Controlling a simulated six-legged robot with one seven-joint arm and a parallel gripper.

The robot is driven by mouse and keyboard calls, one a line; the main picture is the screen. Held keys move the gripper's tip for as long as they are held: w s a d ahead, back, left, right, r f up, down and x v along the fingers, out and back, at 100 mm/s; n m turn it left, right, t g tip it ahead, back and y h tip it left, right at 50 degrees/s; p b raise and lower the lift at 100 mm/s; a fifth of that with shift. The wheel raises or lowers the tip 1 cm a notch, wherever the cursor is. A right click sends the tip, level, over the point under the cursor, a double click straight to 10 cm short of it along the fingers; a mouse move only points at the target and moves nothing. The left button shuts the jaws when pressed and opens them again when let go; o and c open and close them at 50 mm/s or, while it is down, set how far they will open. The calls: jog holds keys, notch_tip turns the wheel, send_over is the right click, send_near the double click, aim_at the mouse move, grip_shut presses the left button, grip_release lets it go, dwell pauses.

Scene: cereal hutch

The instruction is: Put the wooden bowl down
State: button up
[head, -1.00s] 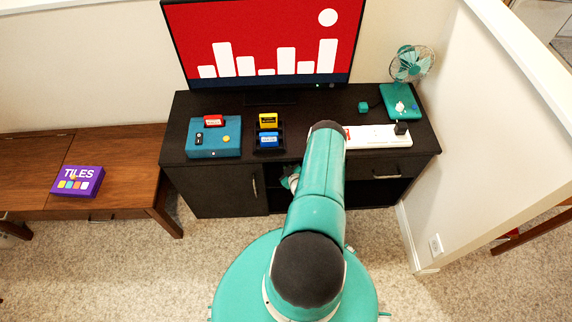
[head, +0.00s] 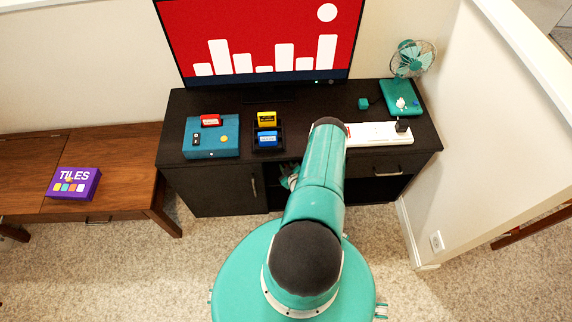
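No wooden bowl shows in the head view. My teal arm reaches forward to the dark media cabinet (head: 225,188), and its forearm covers the middle of the cabinet front. A small teal and grey part at the end of my arm (head: 290,178) shows left of the forearm, at the cabinet's open middle. The fingers are hidden there, so I cannot see whether they are open or hold anything.
On the cabinet stand a screen (head: 262,40), a blue console (head: 211,138), a cartridge rack (head: 267,133), a white power strip (head: 378,134) and a teal fan (head: 411,62). A wooden bench (head: 115,155) with a purple TILES box (head: 73,184) is left. A white partition (head: 490,130) stands right.

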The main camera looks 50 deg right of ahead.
jog(key=v, duration=1.2)
